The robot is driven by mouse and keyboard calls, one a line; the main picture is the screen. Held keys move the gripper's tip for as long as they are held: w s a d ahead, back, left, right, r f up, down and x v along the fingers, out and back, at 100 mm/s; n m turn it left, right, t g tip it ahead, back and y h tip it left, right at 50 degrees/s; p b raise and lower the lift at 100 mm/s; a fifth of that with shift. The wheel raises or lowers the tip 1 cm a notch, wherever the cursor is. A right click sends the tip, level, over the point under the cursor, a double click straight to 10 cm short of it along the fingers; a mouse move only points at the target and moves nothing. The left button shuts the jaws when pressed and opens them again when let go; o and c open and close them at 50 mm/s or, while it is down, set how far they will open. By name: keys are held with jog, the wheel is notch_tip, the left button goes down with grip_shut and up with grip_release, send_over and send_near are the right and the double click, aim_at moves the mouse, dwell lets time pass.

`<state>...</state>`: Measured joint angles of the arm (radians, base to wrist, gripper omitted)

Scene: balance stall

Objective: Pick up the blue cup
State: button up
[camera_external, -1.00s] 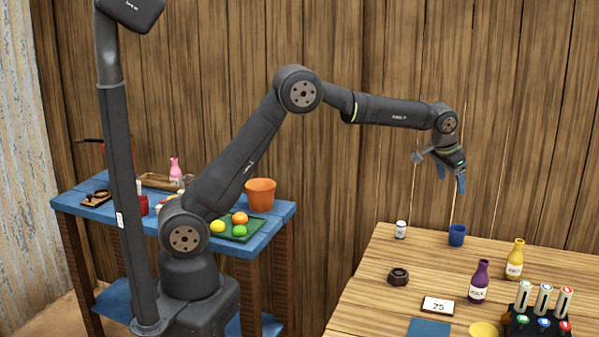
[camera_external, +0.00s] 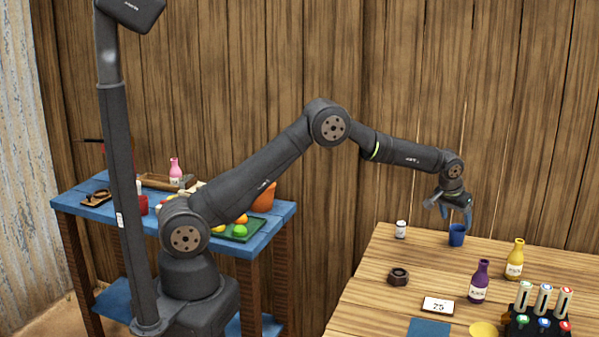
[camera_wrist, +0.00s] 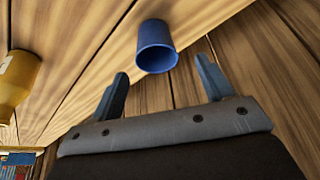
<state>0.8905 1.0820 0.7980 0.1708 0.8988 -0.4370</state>
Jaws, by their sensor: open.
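The blue cup (camera_external: 457,236) stands upright near the back edge of the wooden table. In the wrist view the blue cup (camera_wrist: 156,46) shows ahead of the fingers, its mouth facing the camera, between their lines but nearer the right finger. My gripper (camera_external: 456,214) is just above the cup, fingers pointing down. In the wrist view my gripper (camera_wrist: 162,88) is open, with nothing between its two blue-grey fingers. Whether a fingertip overlaps the rim cannot be told from the external view.
A small white jar (camera_external: 401,229) stands left of the cup. The wooden wall (camera_external: 530,130) is close behind the table.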

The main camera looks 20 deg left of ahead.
aim_at(458, 230)
jog(key=shift+s+x, duration=0.2)
jog(key=shift+x, duration=2.6)
jog(key=shift+d, duration=0.2)
jog(key=shift+c, duration=0.4)
jog(key=c, duration=1)
